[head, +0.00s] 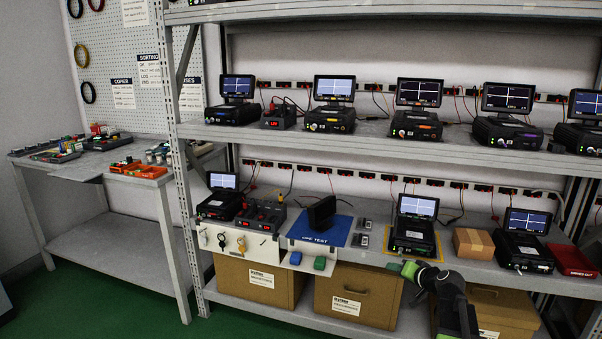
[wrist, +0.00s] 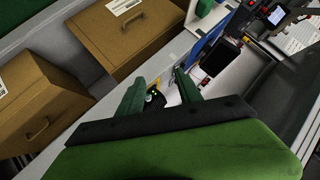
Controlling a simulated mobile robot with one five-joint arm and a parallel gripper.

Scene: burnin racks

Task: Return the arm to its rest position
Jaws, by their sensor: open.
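My gripper (head: 409,270) is at the front edge of the lower rack shelf in the head view, in front of a device with a lit screen (head: 412,232). Its green fingers also show in the wrist view (wrist: 160,95), spread apart. I see nothing held between them. My arm reaches up from the bottom right of the head view. A small part of a dark device (wrist: 154,97) shows behind the fingers in the wrist view.
Cardboard boxes (head: 357,292) stand below the lower shelf (head: 470,268). A small brown carton (head: 473,243) and a red case (head: 572,260) lie right of the gripper. A blue mat (head: 318,229) lies to its left. Green floor (head: 110,300) is clear at the left.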

